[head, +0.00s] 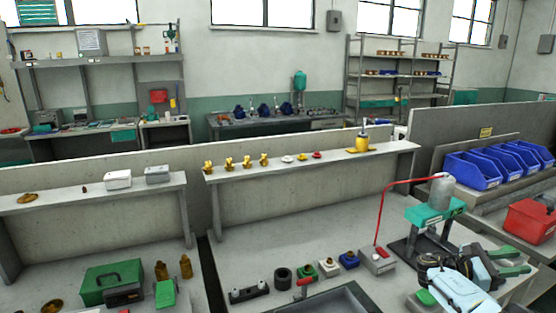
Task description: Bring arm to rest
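My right arm comes in at the lower right, a pale blue and black link (462,290). My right gripper (522,262) is beyond it, with two dark green-tinted fingers that point right and stand apart. Nothing shows between them. The gripper is over the right end of the front bench (300,235), beside the press with a green head (434,213). I cannot tell its exact height above the bench. My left gripper and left arm are not in view.
Along the front bench are a black block (249,292), several small fittings, and a grey box (378,262) with a red hose. Blue bins (472,171) and a red box (531,221) stand at right. A raised shelf (330,158) runs behind. The bench middle is clear.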

